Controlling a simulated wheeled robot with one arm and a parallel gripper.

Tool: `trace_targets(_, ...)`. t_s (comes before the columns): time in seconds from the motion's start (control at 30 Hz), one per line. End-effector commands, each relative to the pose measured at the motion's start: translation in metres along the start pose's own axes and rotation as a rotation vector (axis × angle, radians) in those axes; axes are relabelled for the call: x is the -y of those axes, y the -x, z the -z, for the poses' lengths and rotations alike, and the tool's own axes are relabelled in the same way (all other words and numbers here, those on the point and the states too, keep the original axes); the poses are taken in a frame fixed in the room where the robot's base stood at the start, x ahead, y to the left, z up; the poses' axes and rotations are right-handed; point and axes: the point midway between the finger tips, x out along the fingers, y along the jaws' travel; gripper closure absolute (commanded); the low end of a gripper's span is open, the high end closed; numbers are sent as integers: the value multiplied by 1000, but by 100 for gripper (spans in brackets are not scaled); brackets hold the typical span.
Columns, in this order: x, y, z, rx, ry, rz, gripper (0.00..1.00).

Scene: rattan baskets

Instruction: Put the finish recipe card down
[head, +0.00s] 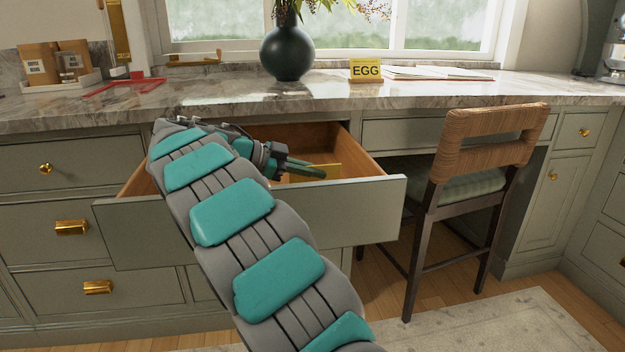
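My gripper (318,172) reaches over the open drawer (345,215), with its teal fingers close together and pointing right. My arm hides the drawer's left part.
On the marble counter (440,92) stand a yellow EGG card (366,70), a dark vase (287,52), an open book (432,73), a red frame-like item (125,87) and a tray with packets (62,82). A wicker-backed chair (487,140) stands right of the drawer.

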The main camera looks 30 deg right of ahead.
Motion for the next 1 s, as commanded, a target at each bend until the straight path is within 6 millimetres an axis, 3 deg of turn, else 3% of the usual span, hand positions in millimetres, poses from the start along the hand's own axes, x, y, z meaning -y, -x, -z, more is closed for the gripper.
trace_targets(0.2,-6,-8,-20,0,1,2,100)
trace_targets(0.7,-8,-10,-25,1,-1,2,100)
trace_targets(0.9,-7,-9,-23,1,-1,2,74)
trace_targets(1.0,-7,-9,-23,1,0,2,67)
